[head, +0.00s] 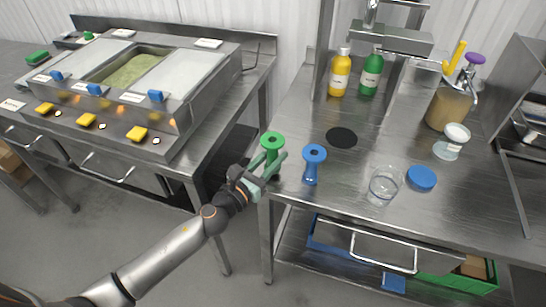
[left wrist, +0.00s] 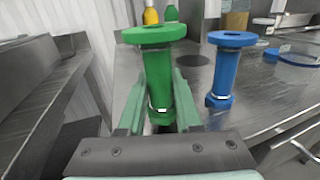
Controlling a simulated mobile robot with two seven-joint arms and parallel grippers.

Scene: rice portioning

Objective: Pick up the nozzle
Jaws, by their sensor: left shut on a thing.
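Two nozzles stand near the left edge of the steel table: a green nozzle (head: 272,141) and a blue nozzle (head: 313,165) to its right. My left gripper (head: 272,163) is at the green nozzle, its fingers on either side of the stem and shut on it. In the left wrist view the green nozzle (left wrist: 158,75) is upright between the two pale green fingers (left wrist: 160,105), its wide round flange above them. The blue nozzle (left wrist: 225,70) stands upright and apart to the right there. My right gripper is not in view.
A clear jar (head: 384,186) and a blue lid (head: 422,178) are right of the blue nozzle. A black disc (head: 342,137), a yellow bottle (head: 340,73) and a green bottle (head: 371,74) are behind. A gap separates this table from the warmer counter (head: 205,110).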

